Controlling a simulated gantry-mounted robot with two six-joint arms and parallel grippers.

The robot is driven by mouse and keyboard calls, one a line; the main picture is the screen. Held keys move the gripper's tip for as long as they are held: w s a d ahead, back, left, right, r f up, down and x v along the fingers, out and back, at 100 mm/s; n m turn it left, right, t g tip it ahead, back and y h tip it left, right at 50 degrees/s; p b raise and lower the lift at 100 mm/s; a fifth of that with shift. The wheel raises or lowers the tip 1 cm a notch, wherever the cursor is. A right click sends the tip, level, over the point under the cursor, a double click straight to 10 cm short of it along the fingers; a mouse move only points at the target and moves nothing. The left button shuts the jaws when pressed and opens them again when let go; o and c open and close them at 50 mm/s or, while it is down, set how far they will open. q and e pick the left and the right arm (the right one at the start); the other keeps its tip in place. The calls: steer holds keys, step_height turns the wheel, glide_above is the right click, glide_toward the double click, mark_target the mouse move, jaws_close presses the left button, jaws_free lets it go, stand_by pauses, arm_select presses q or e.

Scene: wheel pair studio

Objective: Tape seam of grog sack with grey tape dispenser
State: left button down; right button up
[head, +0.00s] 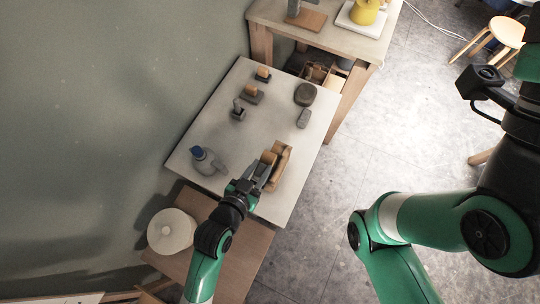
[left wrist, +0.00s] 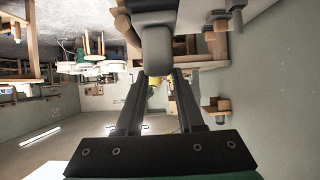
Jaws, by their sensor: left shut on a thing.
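My left gripper (head: 246,184) is low over the near part of the pale table. It is shut on a grey tape dispenser (left wrist: 157,48), whose grey body shows between the fingertips in the left wrist view. In the head view a tan tape roll (head: 269,157) shows just beyond the fingers. A brown, tan-edged shape, probably the grog sack (head: 282,164), lies right beside it. The gripper partly hides this area, so I cannot tell whether tape touches the seam. My right gripper is not in view; only parts of my right arm show at the right.
The pale table (head: 226,98) also holds a blue-topped bottle (head: 205,161), several small tape-roll stands (head: 252,94), a dark round object (head: 305,94) and a grey block (head: 303,118). A white round object (head: 171,231) stands at lower left. The table's middle is clear.

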mark_target(265, 163)
arm_select(q)
steer(key=shift+s, duration=0.1)
stand_by(0.6)
steer(key=shift+s+a, duration=0.25)
steer(key=shift+s, duration=0.15)
steer(key=shift+f, duration=0.1)
steer(key=shift+w+d+b, duration=0.2)
steer(key=shift+w+d, duration=0.15)
steer(key=shift+w, duration=0.3)
steer(key=shift+w+d+b, duration=0.15)
steer(key=shift+w+d, duration=0.2)
steer(key=shift+w, duration=0.35)
steer(key=shift+w+d+b, duration=0.2)
steer(key=shift+w+d, duration=0.15)
steer(key=shift+w, duration=0.3)
steer(key=shift+w+d+f+b, duration=0.1)
steer(key=shift+w+d+b, duration=0.35)
steer(key=shift+w, duration=0.35)
steer(key=shift+w+d+b, duration=0.35)
steer(key=shift+w+d, duration=0.05)
steer(key=shift+w, duration=0.35)
steer(key=shift+w+d, duration=0.2)
steer(key=shift+w, duration=0.2)
